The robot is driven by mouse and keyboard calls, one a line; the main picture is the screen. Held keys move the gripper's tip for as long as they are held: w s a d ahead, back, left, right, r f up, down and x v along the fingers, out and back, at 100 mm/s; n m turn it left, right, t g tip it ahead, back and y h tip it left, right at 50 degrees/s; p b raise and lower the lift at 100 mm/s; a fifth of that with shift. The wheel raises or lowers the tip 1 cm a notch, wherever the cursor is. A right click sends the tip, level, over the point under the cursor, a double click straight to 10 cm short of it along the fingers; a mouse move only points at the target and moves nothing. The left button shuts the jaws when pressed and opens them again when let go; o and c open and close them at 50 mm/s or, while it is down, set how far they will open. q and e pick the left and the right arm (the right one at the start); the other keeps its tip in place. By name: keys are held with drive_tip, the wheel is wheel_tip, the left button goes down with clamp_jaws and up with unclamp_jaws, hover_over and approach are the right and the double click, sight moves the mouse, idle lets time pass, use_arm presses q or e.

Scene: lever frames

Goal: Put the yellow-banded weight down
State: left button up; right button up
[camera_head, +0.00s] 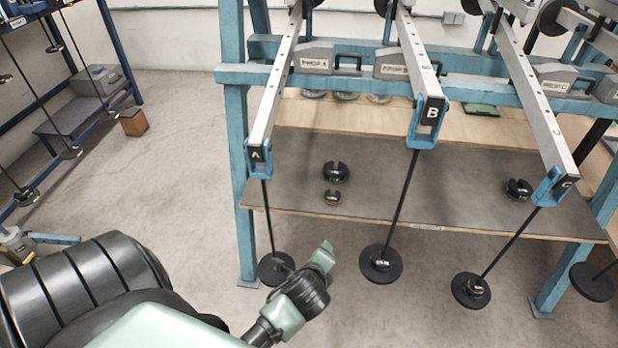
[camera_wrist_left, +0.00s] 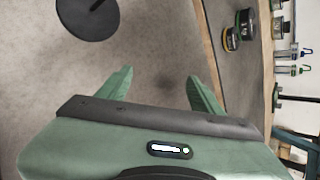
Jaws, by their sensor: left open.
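The yellow-banded weight (camera_head: 332,198) is a small dark slotted disc lying on the grey shelf board (camera_head: 290,170) near its front edge. It also shows in the left wrist view (camera_wrist_left: 231,39) at the upper right, beyond the board's edge. My left gripper (camera_head: 325,252) is in front of and below the board edge, apart from the weight. In the left wrist view my left gripper (camera_wrist_left: 160,76) is open, with nothing between its fingers. My right gripper is not in view.
A larger green-banded weight (camera_head: 336,172) lies just behind the yellow-banded one. Another weight (camera_head: 518,189) lies at the board's right. Hanger plates A (camera_head: 275,268), B (camera_head: 381,264) and C (camera_head: 471,290) hang before the board; A is close to my gripper. A blue post (camera_head: 240,190) stands left.

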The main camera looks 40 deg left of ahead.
use_arm(q)
drive_tip(key=s+d+f+n+g+h, duration=0.2)
drive_tip(key=s+d+n, duration=0.2)
drive_tip(key=s+n, duration=0.3)
drive_tip(key=s+d+f+n+g+h, duration=0.2)
drive_tip(key=s+d+n, duration=0.3)
drive_tip(key=s+n, duration=0.3)
drive_tip(key=shift+f+n+g+h, duration=0.4)
drive_tip(key=shift+f+g, duration=0.15)
drive_tip(key=shift+g, duration=0.05)
